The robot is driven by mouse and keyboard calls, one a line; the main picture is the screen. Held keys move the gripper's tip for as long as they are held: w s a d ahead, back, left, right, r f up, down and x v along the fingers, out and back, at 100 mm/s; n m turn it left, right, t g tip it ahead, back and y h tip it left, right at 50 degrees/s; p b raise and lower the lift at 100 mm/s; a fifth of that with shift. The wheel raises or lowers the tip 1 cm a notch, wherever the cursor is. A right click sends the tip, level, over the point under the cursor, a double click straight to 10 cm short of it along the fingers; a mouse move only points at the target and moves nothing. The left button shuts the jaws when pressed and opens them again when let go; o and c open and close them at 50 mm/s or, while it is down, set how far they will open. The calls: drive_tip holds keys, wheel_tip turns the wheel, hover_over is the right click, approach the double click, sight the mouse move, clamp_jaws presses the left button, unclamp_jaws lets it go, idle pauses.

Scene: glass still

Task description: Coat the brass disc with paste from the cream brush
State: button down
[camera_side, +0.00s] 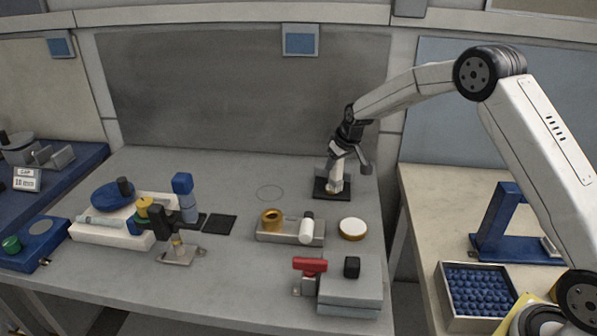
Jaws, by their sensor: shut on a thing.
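My gripper (339,160) points down at the back right of the grey bench and is shut on a cream upright piece, which looks like the cream brush (337,179). The brush's lower end is at a small black square pad (320,192). A bit of orange-brown shows at its foot; I cannot tell whether this is part of the brush or something under it. A round disc with a brass-coloured rim and a white top (351,228) lies on the bench nearer the camera. I cannot tell whether its white top is paste.
A metal block (290,239) holds a brass ring (271,217) and a white cylinder with a dark end (307,230). A red-topped clamp (310,265) and grey box (349,292) stand in front. Bench around the drawn circle (270,193) is clear.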

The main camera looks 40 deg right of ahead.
drive_tip(key=shift+w, duration=0.15)
drive_tip(key=shift+w, duration=1.05)
drive_tip(key=shift+f, duration=0.1)
drive_tip(key=shift+r, duration=0.85)
drive_tip(key=shift+r, duration=0.1)
wheel_tip(320, 180, up, 5)
drive_tip(key=shift+f, duration=0.1)
idle(0.6)
